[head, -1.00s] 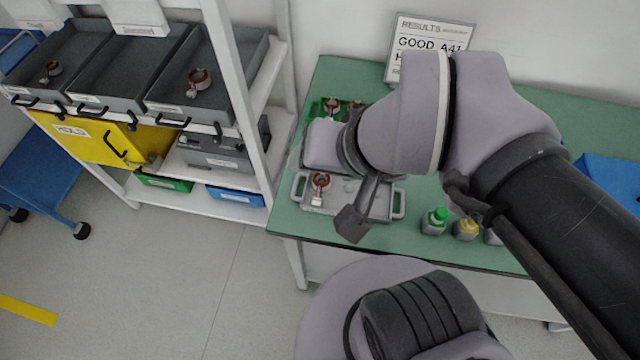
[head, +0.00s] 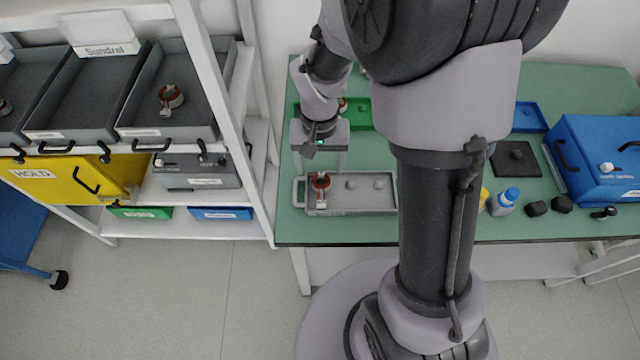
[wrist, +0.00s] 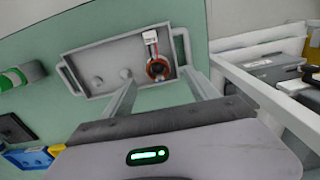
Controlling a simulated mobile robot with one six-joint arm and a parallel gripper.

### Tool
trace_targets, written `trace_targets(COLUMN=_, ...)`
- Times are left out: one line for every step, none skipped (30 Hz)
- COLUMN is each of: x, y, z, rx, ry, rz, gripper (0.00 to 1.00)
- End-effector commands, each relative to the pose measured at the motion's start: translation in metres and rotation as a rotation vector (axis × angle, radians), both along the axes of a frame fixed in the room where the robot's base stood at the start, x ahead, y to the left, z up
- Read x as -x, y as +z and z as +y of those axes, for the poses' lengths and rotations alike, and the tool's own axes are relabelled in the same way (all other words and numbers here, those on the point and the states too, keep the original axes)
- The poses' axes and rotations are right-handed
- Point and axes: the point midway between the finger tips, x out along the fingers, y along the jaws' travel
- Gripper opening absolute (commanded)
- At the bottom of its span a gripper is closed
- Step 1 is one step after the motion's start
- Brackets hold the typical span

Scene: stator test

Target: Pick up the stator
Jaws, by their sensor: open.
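A stator (head: 320,185), a copper-red ring with a white connector block, sits at the left end of a grey tray (head: 362,208) on the green table. In the wrist view the stator (wrist: 157,67) is near the tray's right end, with its white connector pointing up in the picture. My gripper (head: 321,170) is open and empty, pointing down over the tray's left part. In the wrist view my gripper's fingers (wrist: 158,80) are spread, with the stator showing beyond and between them. It looks apart from both fingers.
A green tray (head: 359,112) stands behind, partly hidden by my arm; a reddish part shows at its left. Another stator (head: 171,97) lies in a dark shelf bin (head: 135,121) at left.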

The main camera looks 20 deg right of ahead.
Motion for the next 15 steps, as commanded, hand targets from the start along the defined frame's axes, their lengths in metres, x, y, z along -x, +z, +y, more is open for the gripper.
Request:
trace_targets(x=0.0, y=-0.005, z=0.0, rx=0.0, ry=-0.001, rz=0.001, gripper=0.68)
trace_targets(x=0.001, y=-0.007, z=0.0, rx=0.0, ry=-0.001, rz=0.001, gripper=0.68)
trace_targets(x=0.001, y=-0.011, z=-0.001, rx=0.0, ry=-0.002, rz=0.001, gripper=0.68)
trace_targets(x=0.001, y=-0.015, z=-0.001, rx=0.0, ry=-0.002, rz=0.001, gripper=0.68)
trace_targets(x=0.002, y=-0.02, z=-0.002, rx=0.0, ry=-0.002, rz=0.001, gripper=0.68)
trace_targets(x=0.003, y=-0.029, z=-0.003, rx=0.0, ry=-0.002, rz=0.001, gripper=0.68)
trace_targets(x=0.004, y=-0.036, z=-0.003, rx=0.0, ry=-0.003, rz=0.001, gripper=0.68)
trace_targets(x=0.004, y=-0.043, z=-0.004, rx=0.0, ry=-0.003, rz=0.001, gripper=0.68)
trace_targets(x=0.004, y=-0.051, z=-0.004, rx=-0.001, ry=-0.002, rz=0.002, gripper=0.68)
trace_targets(x=0.005, y=-0.055, z=-0.004, rx=0.0, ry=-0.002, rz=0.002, gripper=0.68)
trace_targets(x=0.004, y=-0.057, z=-0.004, rx=0.001, ry=-0.001, rz=0.001, gripper=0.68)
trace_targets(x=0.004, y=-0.058, z=-0.004, rx=0.0, ry=-0.001, rz=0.0, gripper=0.68)
trace_targets(x=0.004, y=-0.057, z=-0.004, rx=0.0, ry=-0.001, rz=-0.001, gripper=0.68)
trace_targets(x=0.004, y=-0.056, z=-0.004, rx=0.0, ry=-0.001, rz=-0.001, gripper=0.68)
trace_targets(x=0.004, y=-0.055, z=-0.004, rx=0.0, ry=-0.001, rz=-0.001, gripper=0.68)
